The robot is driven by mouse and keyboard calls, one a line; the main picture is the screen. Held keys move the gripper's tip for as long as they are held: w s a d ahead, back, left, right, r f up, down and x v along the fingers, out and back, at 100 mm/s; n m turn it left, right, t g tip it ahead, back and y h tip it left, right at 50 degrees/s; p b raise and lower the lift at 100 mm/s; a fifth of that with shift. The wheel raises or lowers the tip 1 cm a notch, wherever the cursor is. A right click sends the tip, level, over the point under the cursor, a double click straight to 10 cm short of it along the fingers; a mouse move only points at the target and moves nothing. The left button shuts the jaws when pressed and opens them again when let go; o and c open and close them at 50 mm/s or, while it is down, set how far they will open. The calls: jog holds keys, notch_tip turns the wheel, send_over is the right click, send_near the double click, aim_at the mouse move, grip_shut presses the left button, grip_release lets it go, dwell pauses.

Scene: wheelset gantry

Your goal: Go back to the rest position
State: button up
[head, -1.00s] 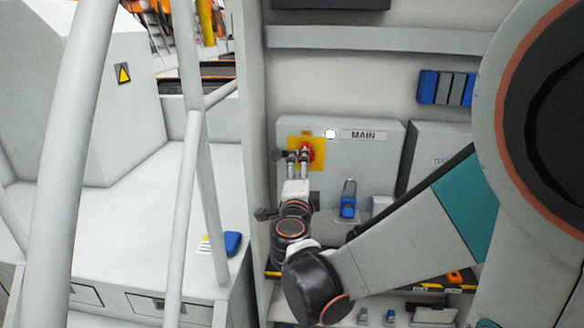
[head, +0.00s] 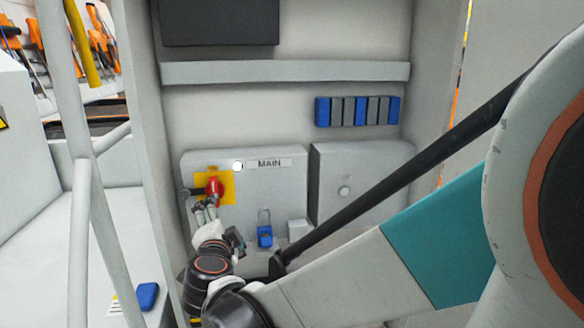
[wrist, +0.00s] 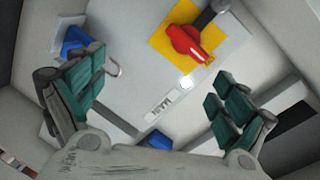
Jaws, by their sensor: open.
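A grey box labelled MAIN (head: 286,180) carries a red rotary handle (head: 213,190) on a yellow plate (head: 229,180). My gripper (head: 204,208) is just below the handle in the head view, small and partly hidden by its own wrist. In the wrist view my gripper (wrist: 158,92) has its two green-padded fingers wide apart with nothing between them except the view of the box. The red handle (wrist: 187,43) lies beyond the fingers there, apart from both. The handle's mount is partly covered by a dark bar.
A blue padlock (head: 265,236) is on the box's lower front. A second grey box (head: 362,185) stands to the right. A shelf (head: 285,72) and a blue-and-grey module row (head: 357,111) are above. White rails (head: 78,215) stand at left.

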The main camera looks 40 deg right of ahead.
jog(key=s+a+f+n+g+y, duration=0.2)
jog(key=s+a+f+n+y, duration=0.1)
jog(key=s+a+n, duration=0.4)
jog(key=s+a+f+n+g+y, duration=0.3)
jog(key=s+a+n+y, duration=0.3)
jog(key=s+n, duration=0.5)
jog(key=shift+a+f+n+g+y, duration=0.3)
jog(key=shift+a+f+n, duration=0.3)
jog(key=shift+n, duration=0.5)
